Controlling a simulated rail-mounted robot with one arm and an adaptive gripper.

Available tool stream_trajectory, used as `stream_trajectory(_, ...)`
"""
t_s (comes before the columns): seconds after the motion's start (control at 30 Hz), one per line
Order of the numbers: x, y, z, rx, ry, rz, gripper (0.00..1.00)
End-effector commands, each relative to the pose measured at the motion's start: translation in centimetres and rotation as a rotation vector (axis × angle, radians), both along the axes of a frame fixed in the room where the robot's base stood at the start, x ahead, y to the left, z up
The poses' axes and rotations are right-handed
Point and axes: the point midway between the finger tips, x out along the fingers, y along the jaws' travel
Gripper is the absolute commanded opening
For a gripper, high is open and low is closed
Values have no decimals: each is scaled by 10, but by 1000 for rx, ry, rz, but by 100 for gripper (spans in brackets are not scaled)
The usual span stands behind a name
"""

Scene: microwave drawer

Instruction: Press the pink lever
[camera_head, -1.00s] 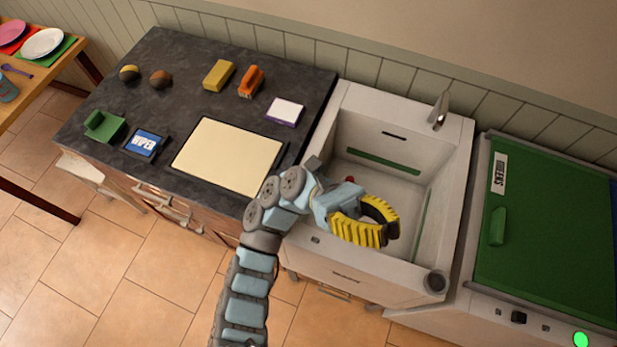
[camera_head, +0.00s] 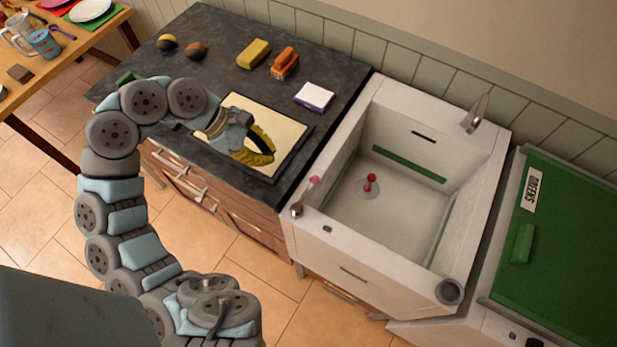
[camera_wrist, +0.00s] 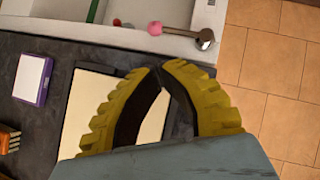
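The pink lever (camera_head: 313,182) has a pink ball end and a metal knob, and sits on the left rim of the white sink near its front corner. It also shows in the wrist view (camera_wrist: 155,28), beyond my fingertips at the top. My gripper (camera_head: 269,156), with yellow ribbed fingers, is over the cream board on the dark counter, left of the lever and apart from it. In the wrist view its fingertips (camera_wrist: 157,70) meet, with nothing held between them.
A red-knobbed piece (camera_head: 371,181) stands inside the sink basin (camera_head: 400,215). A faucet (camera_head: 476,113) is at the back right rim. A white and purple box (camera_head: 315,96), an orange stapler-like object (camera_head: 285,63) and a yellow block (camera_head: 254,53) lie on the counter. A green panel (camera_head: 575,235) is at right.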

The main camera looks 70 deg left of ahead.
Motion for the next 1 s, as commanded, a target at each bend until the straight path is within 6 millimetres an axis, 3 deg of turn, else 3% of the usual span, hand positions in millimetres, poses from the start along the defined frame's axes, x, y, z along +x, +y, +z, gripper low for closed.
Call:
stream_trajectory(0.1, -21, 13, -1, 32, 39, 39, 0)
stream_trajectory(0.27, -26, 16, -1, 41, 51, 48, 0)
stream_trajectory(0.63, -23, 14, -7, 40, 51, 45, 0)
stream_trajectory(1.0, 3, 4, -43, 37, 52, 42, 0)
